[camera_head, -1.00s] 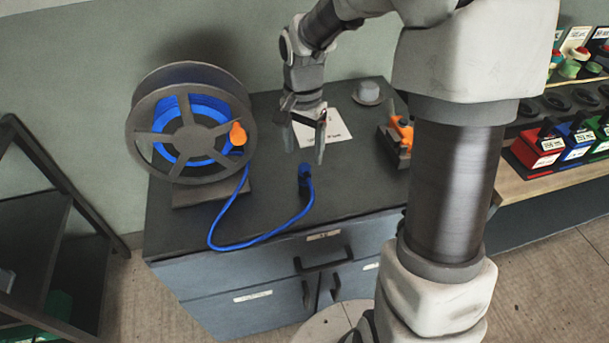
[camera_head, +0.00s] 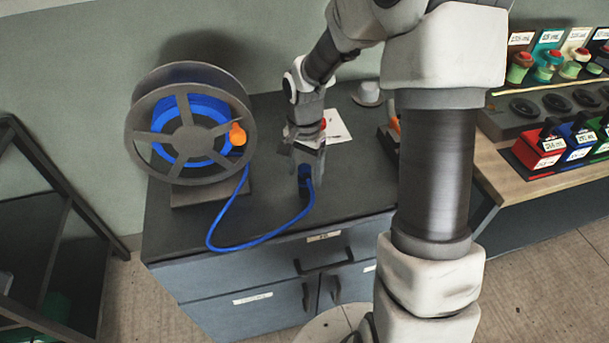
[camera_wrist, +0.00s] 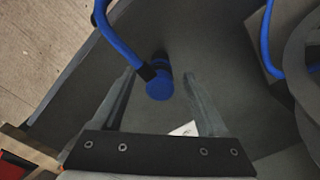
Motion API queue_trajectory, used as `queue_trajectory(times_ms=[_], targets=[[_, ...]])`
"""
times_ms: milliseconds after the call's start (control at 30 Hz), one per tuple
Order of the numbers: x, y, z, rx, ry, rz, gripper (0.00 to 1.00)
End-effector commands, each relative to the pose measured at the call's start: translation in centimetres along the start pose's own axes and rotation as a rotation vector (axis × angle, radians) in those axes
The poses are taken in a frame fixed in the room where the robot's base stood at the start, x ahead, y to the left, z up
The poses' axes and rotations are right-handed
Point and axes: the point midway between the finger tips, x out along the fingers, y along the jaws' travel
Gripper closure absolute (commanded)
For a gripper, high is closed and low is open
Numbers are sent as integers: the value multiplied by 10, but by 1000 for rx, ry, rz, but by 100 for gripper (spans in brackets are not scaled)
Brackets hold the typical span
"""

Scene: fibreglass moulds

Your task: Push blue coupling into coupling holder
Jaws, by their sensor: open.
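The blue coupling (camera_head: 305,180) is at the end of a blue hose near the front middle of the dark cabinet top. In the wrist view its round blue end (camera_wrist: 160,88) lies between my two fingers, with a gap on both sides. My gripper (camera_head: 307,172) is open and points down over the coupling; its fingers (camera_wrist: 160,76) also show in the wrist view. A dark part adjoins the coupling, but I cannot tell whether it is the coupling holder. My fingers partly hide the coupling in the head view.
The blue hose (camera_head: 250,243) loops along the cabinet front from a grey reel (camera_head: 165,171) with an orange knob (camera_head: 237,134). A white paper (camera_head: 339,128) and a grey cup-like thing (camera_head: 368,94) lie behind. A dark orange-topped fixture (camera_head: 391,142) stands right.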

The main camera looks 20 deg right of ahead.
Motion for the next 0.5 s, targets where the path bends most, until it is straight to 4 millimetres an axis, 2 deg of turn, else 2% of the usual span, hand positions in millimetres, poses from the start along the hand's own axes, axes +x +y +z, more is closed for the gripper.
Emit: queue_trajectory(times_ms=[367,500], targets=[[4,0,0,0,0,0,24],[4,0,0,0,0,0,45]])
